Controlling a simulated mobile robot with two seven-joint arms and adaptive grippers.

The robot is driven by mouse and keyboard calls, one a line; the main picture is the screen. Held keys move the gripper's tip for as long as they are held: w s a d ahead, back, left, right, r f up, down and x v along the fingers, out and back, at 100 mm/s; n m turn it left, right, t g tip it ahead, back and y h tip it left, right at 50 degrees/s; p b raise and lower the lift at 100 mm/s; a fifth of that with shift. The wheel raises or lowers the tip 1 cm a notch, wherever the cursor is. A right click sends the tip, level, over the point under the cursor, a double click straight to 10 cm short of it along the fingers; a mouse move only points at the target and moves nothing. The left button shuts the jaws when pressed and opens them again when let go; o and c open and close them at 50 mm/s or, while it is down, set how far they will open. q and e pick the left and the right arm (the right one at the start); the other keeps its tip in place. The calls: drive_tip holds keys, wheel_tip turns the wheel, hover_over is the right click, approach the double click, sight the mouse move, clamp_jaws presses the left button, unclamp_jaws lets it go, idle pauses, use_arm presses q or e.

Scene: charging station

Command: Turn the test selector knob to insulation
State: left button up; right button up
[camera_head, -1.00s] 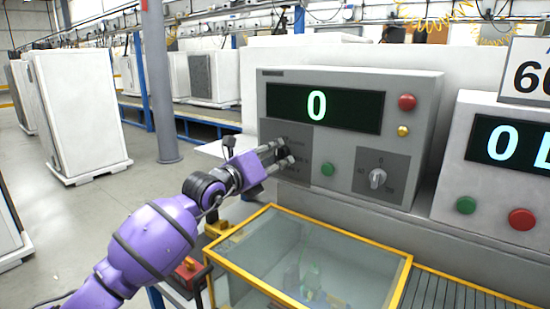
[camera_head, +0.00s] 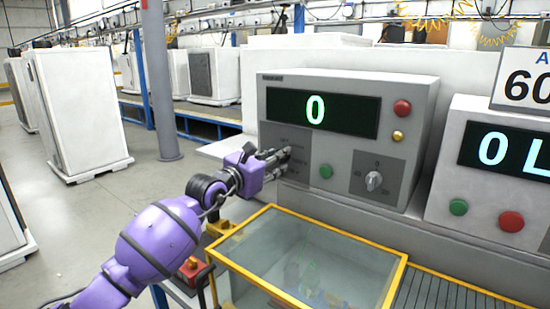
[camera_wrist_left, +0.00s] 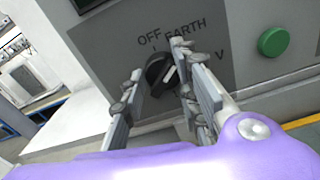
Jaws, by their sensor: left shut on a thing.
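The test selector knob (camera_wrist_left: 158,72) is black with a white pointer mark, on a dark grey plate printed OFF, EARTH and V in the left wrist view. The pointer slants up and right, roughly toward EARTH. My left gripper (camera_wrist_left: 160,66) has one finger on each side of the knob and is shut on it. In the head view my left gripper (camera_head: 283,160) reaches the tester's (camera_head: 350,85) front from the left, and its fingers hide the knob and some of the lettering. No insulation label can be read. My right gripper is not in view.
The tester's display (camera_head: 320,112) reads 0. A green button (camera_head: 326,171) and a second, grey knob (camera_head: 373,181) are to the right of my gripper. Another unit (camera_head: 500,165) is at the right.

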use_arm(q)
drive_tip(key=shift+r+m, duration=0.2)
drive_tip(key=shift+m, duration=1.45)
drive_tip(key=shift+r+m, duration=0.15)
drive_tip(key=shift+m, duration=1.55)
drive_tip(key=shift+r+m, duration=0.2)
drive_tip(key=shift+m, duration=1.45)
drive_tip(key=shift+r, duration=0.1)
drive_tip(key=o, duration=1)
drive_tip(key=shift+o, duration=0.2)
drive_tip(key=shift+f, duration=0.2)
drive_tip(key=shift+s+f, duration=0.1)
drive_tip(key=shift+s, duration=0.05)
